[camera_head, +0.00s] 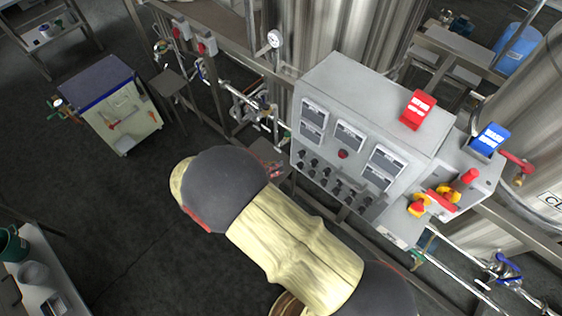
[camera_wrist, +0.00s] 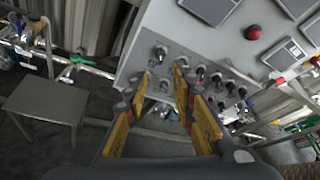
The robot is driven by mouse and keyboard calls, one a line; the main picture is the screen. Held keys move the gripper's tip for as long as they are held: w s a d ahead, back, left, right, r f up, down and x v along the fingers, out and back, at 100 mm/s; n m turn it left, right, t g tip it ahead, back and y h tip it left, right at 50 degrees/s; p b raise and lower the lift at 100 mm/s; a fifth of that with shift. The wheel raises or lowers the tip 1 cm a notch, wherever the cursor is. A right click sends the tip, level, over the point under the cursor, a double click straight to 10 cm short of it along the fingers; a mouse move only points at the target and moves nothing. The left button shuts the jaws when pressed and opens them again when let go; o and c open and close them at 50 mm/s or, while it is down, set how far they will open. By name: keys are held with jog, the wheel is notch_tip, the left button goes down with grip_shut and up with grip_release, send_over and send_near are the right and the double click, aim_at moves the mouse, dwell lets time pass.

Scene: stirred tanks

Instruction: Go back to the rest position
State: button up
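My gripper (camera_wrist: 162,82) shows in the wrist view with its yellow-padded fingers apart and nothing between them. Its fingertips point toward the lower left part of a grey control panel (camera_wrist: 225,45), just by its black knobs; I cannot tell whether they touch it. In the head view the same control panel (camera_head: 355,85) stands right of centre, with several displays, a red button and rows of black knobs. My arm, with a cream-coloured cover, reaches up to the left in front of it. My gripper is mostly hidden there behind my own wrist.
Steel tanks (camera_head: 350,30) and pipes (camera_head: 245,100) stand behind the panel. A side box with a red emergency knob (camera_head: 469,176) and yellow-red switches is at right. A wheeled cabinet (camera_head: 115,105) stands at left. A small steel table (camera_wrist: 45,100) is left of my gripper. Dark floor between is open.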

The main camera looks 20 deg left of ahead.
jog(key=shift+s+a+r, duration=0.1)
jog(key=shift+s+a, duration=0.15)
jog(key=shift+s, duration=0.05)
dwell(0.5)
jog(key=s+d+m+g+b, duration=0.1)
jog(key=s+d+m+g, duration=0.6)
jog(key=s+d+m, duration=0.4)
jog(key=d+r+m+y+b, duration=0.4)
jog(key=d+r+m, duration=0.6)
jog(key=d+m, duration=0.2)
jog(key=s+d+r+m+y+b, duration=0.1)
jog(key=d+r+m+y+b, duration=0.3)
jog(key=d+r+m, duration=0.6)
jog(key=shift+s+d+m+t, duration=0.3)
jog(key=shift+d+m, duration=1)
jog(key=shift+d, duration=1.3)
